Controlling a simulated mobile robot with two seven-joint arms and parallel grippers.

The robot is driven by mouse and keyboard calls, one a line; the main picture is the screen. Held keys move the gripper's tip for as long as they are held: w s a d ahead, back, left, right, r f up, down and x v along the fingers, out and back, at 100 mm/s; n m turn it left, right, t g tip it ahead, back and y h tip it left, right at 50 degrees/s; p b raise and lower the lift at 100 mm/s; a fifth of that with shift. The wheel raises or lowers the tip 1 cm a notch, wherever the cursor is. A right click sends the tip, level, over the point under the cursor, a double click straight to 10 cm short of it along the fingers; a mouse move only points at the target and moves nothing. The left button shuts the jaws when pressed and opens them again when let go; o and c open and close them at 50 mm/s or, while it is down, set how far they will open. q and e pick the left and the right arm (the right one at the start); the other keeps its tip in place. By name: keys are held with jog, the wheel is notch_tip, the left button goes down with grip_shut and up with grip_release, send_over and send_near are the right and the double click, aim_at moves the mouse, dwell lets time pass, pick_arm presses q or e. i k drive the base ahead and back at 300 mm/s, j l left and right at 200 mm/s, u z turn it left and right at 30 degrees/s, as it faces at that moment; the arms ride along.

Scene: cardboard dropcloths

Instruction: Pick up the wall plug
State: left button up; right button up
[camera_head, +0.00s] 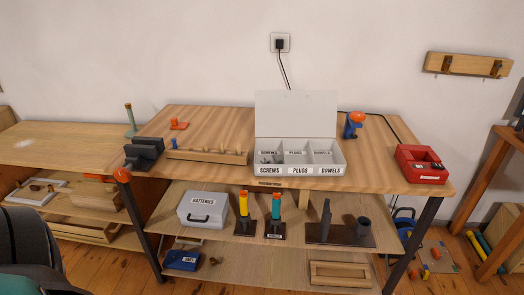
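No small wall plug can be made out for sure. A grey sorting box (257,159) with its lid up stands on the workbench, with compartments labelled SCREWS, PLUGS and DOWELS. Small grey pieces lie in the SCREWS compartment; the contents of the other two are too small to tell. A black power plug (280,44) sits in the white wall socket, its cord running down behind the box lid. Neither of my grippers is in view.
The workbench (215,120) holds a dark vise (144,153), a wooden rack (207,156), a blue-and-orange tool (353,125) and a red case (421,164). The front left of the bench is mostly clear.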

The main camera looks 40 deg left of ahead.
aim_at(174, 140)
jog(key=u, duration=1.85)
